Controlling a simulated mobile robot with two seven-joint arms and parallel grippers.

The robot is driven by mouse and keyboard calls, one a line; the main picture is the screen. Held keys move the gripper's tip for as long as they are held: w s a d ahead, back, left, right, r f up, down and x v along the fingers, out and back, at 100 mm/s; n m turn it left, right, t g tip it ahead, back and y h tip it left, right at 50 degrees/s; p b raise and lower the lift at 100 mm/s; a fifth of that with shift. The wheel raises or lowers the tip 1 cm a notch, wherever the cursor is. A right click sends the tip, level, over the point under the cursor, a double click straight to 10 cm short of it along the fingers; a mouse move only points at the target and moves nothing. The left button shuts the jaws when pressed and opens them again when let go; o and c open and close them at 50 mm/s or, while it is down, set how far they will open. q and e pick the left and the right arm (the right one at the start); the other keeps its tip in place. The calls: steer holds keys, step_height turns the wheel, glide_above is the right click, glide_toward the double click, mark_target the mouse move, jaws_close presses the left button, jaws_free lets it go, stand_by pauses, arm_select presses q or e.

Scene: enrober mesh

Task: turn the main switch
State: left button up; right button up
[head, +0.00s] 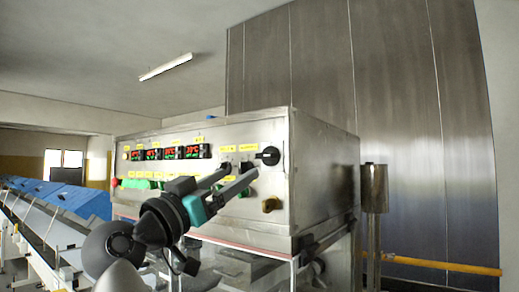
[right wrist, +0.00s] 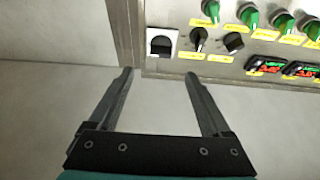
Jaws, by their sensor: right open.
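The control panel (head: 170,185) is a steel box front with displays, labels and knobs. The main switch, a large black rotary knob (head: 268,156), sits at its upper right. In the right wrist view, where the panel appears upside down, the switch (right wrist: 161,43) shows on a white square plate. My right gripper (head: 242,172) is open and empty, its fingers pointing toward the panel just left of and below the switch in the head view. In the right wrist view the gripper (right wrist: 159,75) has its fingertips apart, just below the switch. My left gripper is out of view.
Two smaller black knobs (right wrist: 198,40) (right wrist: 233,43) sit beside the switch, with several green knobs (right wrist: 250,16) and red-green displays (head: 171,153) near. A blue-covered conveyor (head: 60,200) lies left; a metal cylinder (head: 375,188) stands right.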

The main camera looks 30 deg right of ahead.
mark_target(262, 157)
steer(key=p+x, duration=0.5)
steer(key=x, duration=0.2)
steer(key=shift+w+d+r, duration=0.15)
steer(key=shift+d+r, duration=0.05)
steer(key=shift+r, duration=0.1)
steer(key=shift+p+x, duration=0.6)
steer(key=shift+x, duration=0.5)
steer(key=shift+f, duration=0.2)
steer(key=shift+c, duration=0.2)
steer(key=shift+c, duration=0.8)
jaws_close()
